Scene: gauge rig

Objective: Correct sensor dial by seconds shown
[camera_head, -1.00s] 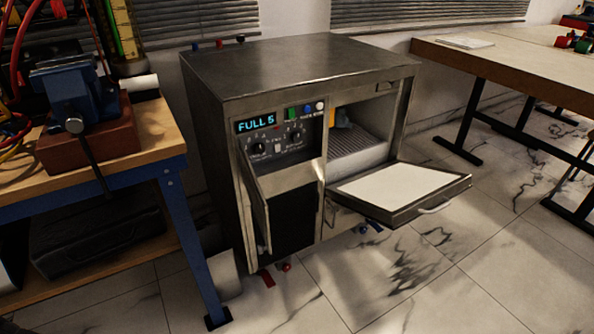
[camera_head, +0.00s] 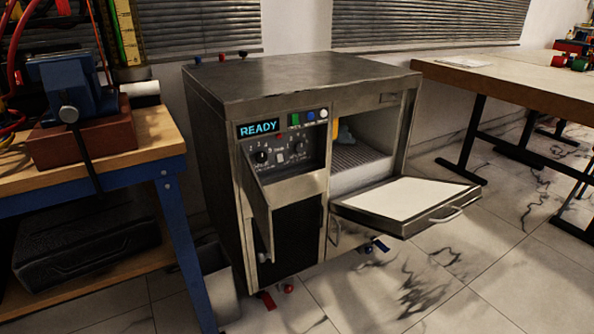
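The gauge rig (camera_head: 300,75) is a dark metal cabinet standing on the marble floor in the middle of the view. Its blue display (camera_head: 260,128) reads READY. Below it on the control panel are a left dial (camera_head: 262,157) and a right dial (camera_head: 298,149), both black knobs with small numbers around them. The numbers are too small to read surely, and I cannot tell which dial is the sensor dial. My gripper is not in view.
A panel door (camera_head: 257,200) stands open below the dials. The right compartment's door (camera_head: 408,205) is folded down, jutting forward. A blue-legged workbench (camera_head: 110,165) with a vise (camera_head: 68,88) stands close on the left. A table (camera_head: 510,80) stands right. Small red and blue pieces lie on the floor.

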